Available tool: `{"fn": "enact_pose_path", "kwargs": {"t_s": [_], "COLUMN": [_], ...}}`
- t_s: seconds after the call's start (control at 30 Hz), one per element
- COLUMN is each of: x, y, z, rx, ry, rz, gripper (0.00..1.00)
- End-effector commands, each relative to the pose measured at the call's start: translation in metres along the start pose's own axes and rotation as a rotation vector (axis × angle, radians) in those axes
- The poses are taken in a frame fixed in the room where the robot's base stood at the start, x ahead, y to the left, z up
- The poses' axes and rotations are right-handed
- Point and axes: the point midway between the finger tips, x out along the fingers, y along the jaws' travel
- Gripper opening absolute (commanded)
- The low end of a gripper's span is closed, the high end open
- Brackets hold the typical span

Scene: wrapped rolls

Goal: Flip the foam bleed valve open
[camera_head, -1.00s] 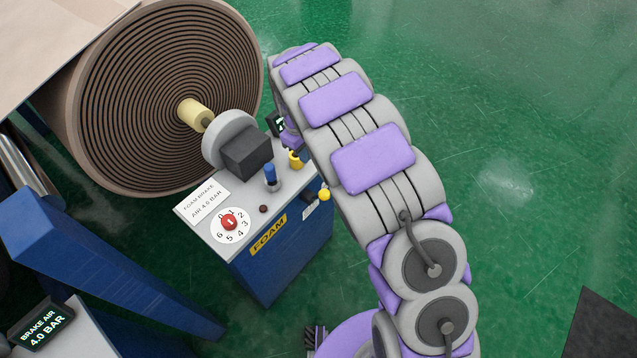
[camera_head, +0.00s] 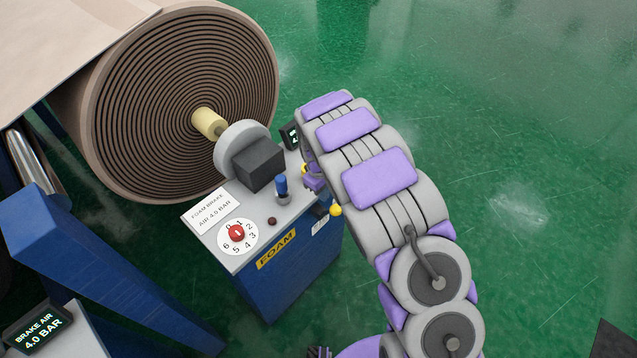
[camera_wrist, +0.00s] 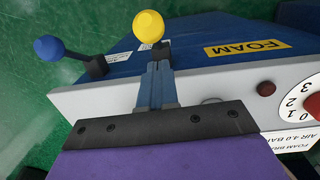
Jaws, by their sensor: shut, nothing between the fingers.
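The foam brake cabinet (camera_head: 293,283) is a blue box with a light grey top and a yellow FOAM label. A lever with a yellow ball (camera_head: 335,210) sticks out from its labelled side; it also shows in the wrist view (camera_wrist: 148,26). Another lever with a blue ball (camera_wrist: 47,47) stands to its left in the wrist view. No readable label tells which is the bleed valve. My gripper (camera_wrist: 158,66) is shut and empty, its tips beside the yellow ball's stem; whether they touch is unclear. In the head view my gripper (camera_head: 321,209) is partly hidden by my arm.
The cabinet top carries a red dial (camera_head: 236,232), a blue-capped post (camera_head: 281,187) and a dark block (camera_head: 258,165). A large brown roll (camera_head: 165,100) stands behind. A blue frame beam (camera_head: 110,270) runs at left.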

Motion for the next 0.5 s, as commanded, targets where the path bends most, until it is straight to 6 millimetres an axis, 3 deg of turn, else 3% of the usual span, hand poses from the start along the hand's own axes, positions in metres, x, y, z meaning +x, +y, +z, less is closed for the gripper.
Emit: {"fn": "enact_pose_path", "kwargs": {"t_s": [0.2,0.5], "x": [0.016,0.016], "y": [0.004,0.004], "z": [0.016,0.016], "rx": [0.0,-0.001], "ry": [0.002,0.003], "rz": [0.002,0.002], "gripper": [0.0,0.0]}}
